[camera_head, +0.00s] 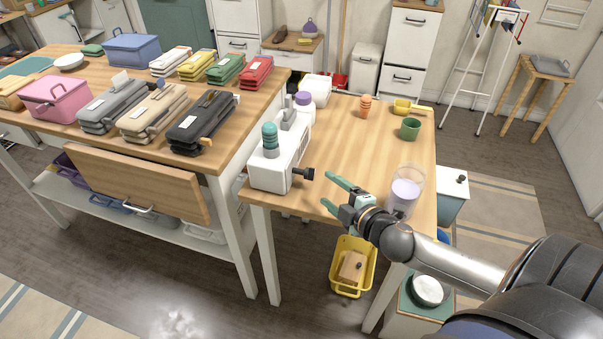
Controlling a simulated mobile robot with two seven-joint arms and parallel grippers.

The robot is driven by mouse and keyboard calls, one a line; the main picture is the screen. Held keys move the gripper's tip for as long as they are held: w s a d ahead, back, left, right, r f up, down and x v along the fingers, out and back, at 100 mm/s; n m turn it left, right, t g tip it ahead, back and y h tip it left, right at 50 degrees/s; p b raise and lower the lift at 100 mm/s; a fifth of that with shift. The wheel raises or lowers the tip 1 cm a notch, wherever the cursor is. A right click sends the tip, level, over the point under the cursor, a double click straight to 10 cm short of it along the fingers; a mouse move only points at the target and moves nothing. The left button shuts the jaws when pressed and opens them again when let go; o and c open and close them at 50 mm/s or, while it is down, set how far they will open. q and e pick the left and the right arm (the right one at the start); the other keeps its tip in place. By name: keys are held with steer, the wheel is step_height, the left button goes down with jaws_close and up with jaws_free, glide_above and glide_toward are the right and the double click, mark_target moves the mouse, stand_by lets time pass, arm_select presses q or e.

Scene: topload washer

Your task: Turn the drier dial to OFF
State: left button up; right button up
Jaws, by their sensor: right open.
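No drier with a clearly marked dial shows. A white appliance (283,160) stands at the left front of the smaller wooden table, with teal and grey parts on top. A black knob (303,174) sticks out from its right side; I cannot tell whether it is the drier dial, and no OFF mark is readable. My right gripper (331,193) is open and empty, its teal fingers pointing left toward the knob, a short gap to the right of it. My left gripper is not in view.
The smaller table (345,140) holds a clear container (405,190) near my right wrist, a green cup (410,129) and an orange item (365,106). A larger table (265,85) with cases adjoins it on the left. A yellow bin (365,285) sits below.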

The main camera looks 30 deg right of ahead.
mark_target(308, 175)
steer(key=x, duration=1.1)
steer(key=shift+w+a, duration=0.1)
steer(key=shift+c, duration=0.4)
steer(key=shift+f, duration=0.1)
jaws_close()
